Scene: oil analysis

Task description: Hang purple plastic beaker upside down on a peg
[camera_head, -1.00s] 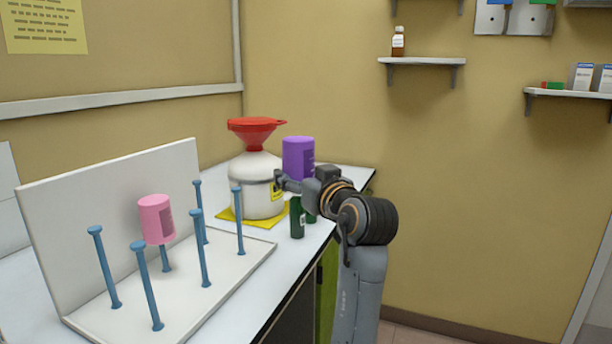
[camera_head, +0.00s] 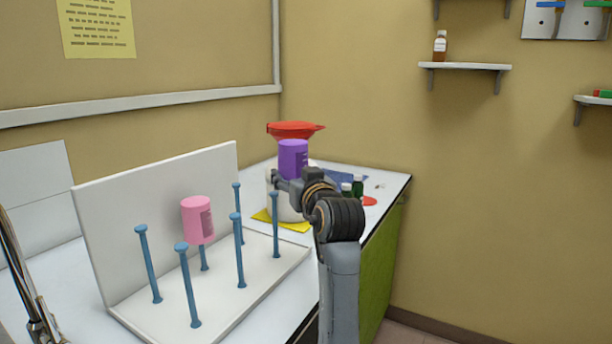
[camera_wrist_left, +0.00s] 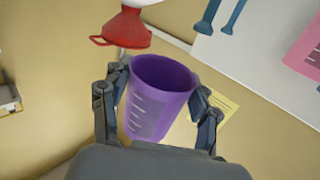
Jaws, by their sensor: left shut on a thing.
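The purple beaker (camera_head: 293,158) is upside down in the head view, held up in front of the white jug with the red funnel. My left gripper (camera_head: 284,184) is shut on it. In the left wrist view the purple beaker (camera_wrist_left: 158,98) sits between the two fingers of the gripper (camera_wrist_left: 157,108), its open mouth showing. The peg rack (camera_head: 232,310) stands on the counter to the left, with several blue pegs; a bare front peg (camera_head: 240,252) is among them. A pink beaker (camera_head: 198,220) hangs upside down on one peg. My right gripper is not in view.
The red funnel (camera_head: 295,130) and the mostly hidden white jug (camera_head: 288,208) stand behind the gripper on a yellow mat (camera_head: 297,226). Green bottles (camera_head: 357,186) stand to the right. A faucet (camera_head: 38,310) is at the lower left. The rack has an upright white back panel (camera_head: 160,210).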

